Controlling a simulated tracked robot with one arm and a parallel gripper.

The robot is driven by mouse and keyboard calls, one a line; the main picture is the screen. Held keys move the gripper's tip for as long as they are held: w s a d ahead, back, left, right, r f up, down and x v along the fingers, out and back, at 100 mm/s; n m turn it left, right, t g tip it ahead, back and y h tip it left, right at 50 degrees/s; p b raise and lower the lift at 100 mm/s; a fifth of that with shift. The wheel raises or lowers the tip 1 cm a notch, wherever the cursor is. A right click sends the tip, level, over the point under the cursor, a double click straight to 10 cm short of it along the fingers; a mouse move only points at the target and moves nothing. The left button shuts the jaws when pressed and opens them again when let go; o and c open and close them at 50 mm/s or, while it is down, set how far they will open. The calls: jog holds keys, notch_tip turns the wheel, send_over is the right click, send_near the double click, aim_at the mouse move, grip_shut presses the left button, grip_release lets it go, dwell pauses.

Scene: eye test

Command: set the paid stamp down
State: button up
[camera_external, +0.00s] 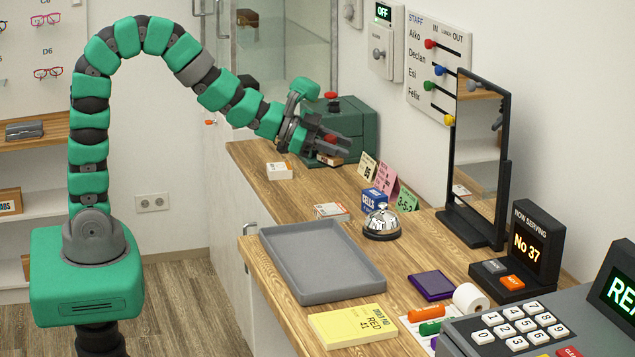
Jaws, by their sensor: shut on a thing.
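The paid stamp seems to be the piece in my gripper (338,146), with a red part (330,140) between the fingers and a pale, brownish base (329,159) below them. The fingers hide much of it, and no lettering on it is readable. My gripper is shut on it in front of the dark green box, over the far part of the wooden counter (255,160). I cannot tell whether the base touches the counter. A purple pad (432,285) lies flat on the near counter.
A dark green box (358,125) with a red knob stands behind my gripper. Cards (385,182), a blue box (375,200), a bell (382,222) and a mirror (478,150) line the wall side. A grey tray (372,284) is empty. Small boxes (279,171) (332,211) stand nearer.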

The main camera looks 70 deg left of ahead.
jog(key=s+a+n+t+y+b, duration=0.1)
jog(key=s+a+n+y+b, duration=0.15)
jog(key=a, duration=1.25)
jog(key=s+a+n+y+b, duration=0.2)
jog(key=a+y+b, duration=0.1)
jog(key=a, duration=1.1)
jog(key=f, duration=1.6)
jog(key=shift+s+a+f, duration=0.15)
jog(key=shift+s, duration=0.1)
jog(key=shift+w+a+f+n+p, duration=0.1)
jog(key=shift+w+a+n+p, duration=0.2)
jog(key=shift+w+p, duration=0.6)
jog(key=shift+w+a+p, duration=0.1)
jog(key=shift+w+p, duration=0.25)
jog(key=shift+p, duration=0.6)
jog(key=w+a, duration=0.1)
jog(key=w, duration=0.3)
jog(key=w+a+f+b, duration=0.1)
jog(key=w, duration=0.3)
jog(key=w+a, duration=0.2)
jog(key=w, duration=0.2)
jog(key=shift+w+a+f+b, duration=0.1)
jog(key=shift+w+f+b, duration=0.2)
jog(key=shift+w, duration=0.1)
notch_tip(320, 180, down, 4)
jog(key=shift+r+b, duration=0.25)
jog(key=shift+b, duration=0.35)
